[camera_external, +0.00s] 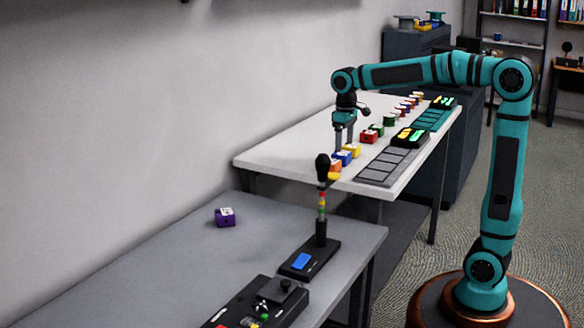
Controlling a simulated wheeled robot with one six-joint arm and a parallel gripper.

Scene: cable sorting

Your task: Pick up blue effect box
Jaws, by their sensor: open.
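The blue effect box (343,158) sits near the left end of a row of small coloured boxes on the white table (290,148). A yellow box (352,150) is close on its far side and an orange box (333,167) is close on its near side. My gripper (343,150) points down with its fingers just above or beside the blue box. It is open and holds nothing that I can see. The exact gap between the fingers and the box is too small to tell.
Red (369,136) and green (389,120) boxes continue the row. A grey tray (391,168) and a teal tray (431,119) lie to the right. A black upright device (321,200) stands on the nearer grey table, with a purple box (225,217).

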